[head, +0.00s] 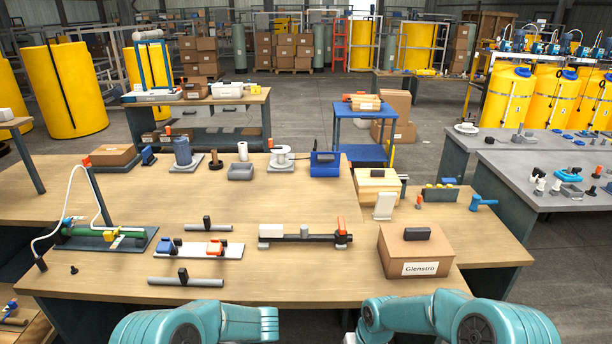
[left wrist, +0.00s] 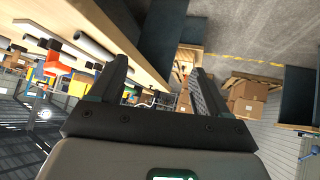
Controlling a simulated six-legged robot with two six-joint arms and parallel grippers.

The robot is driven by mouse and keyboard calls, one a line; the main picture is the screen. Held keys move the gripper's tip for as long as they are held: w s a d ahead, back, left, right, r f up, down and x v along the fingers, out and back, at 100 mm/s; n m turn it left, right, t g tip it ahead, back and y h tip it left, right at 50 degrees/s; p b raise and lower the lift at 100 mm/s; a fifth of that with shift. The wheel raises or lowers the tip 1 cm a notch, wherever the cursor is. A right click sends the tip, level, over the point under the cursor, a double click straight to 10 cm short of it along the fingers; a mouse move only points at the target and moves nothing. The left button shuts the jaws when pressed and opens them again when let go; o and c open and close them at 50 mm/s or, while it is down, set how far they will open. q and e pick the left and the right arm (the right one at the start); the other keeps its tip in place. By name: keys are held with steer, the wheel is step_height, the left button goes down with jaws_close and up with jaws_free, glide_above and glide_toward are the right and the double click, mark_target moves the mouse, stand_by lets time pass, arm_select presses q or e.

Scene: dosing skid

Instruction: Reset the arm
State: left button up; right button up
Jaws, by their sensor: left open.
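My left gripper (left wrist: 160,85) shows in the left wrist view with its two dark fingers apart and nothing between them. It is away from the bench, whose wooden edge shows at the upper left of that view. In the head view two teal arm parts of mine show at the bottom edge, below the near edge of the wooden bench (head: 330,278). Neither gripper's fingers show in the head view. My right gripper is out of view.
On the bench stand a cardboard box (head: 425,255), a dark pipe with a red-handled valve (head: 305,237), a plate with blue and orange valves (head: 200,249), a green cylinder assembly (head: 105,236) and loose grey pipes (head: 186,282). The bench's front edge is close to my arms.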

arm_select(q)
steer(key=s+d+f+m+t+h+b, duration=0.1)
steer(key=s+f+m+t+h+b, duration=0.1)
steer(key=s+f+m+h, duration=0.5)
steer(key=s+d+f+m+g+h, duration=0.1)
steer(key=s+d+f+g, duration=0.1)
steer(key=s, duration=0.6)
steer(key=s+d+f+m+g+h+b, duration=0.1)
steer(key=s+d+f+m+g+h, duration=0.1)
steer(key=s, duration=0.6)
steer(key=s+d+f+m+g+h+b, duration=0.1)
steer(key=s+d, duration=0.3)
steer(key=s, duration=0.4)
steer(key=shift+d+f+m+g+h, duration=0.2)
steer(key=shift+f+m+g+h, duration=0.3)
steer(key=shift+f, duration=0.3)
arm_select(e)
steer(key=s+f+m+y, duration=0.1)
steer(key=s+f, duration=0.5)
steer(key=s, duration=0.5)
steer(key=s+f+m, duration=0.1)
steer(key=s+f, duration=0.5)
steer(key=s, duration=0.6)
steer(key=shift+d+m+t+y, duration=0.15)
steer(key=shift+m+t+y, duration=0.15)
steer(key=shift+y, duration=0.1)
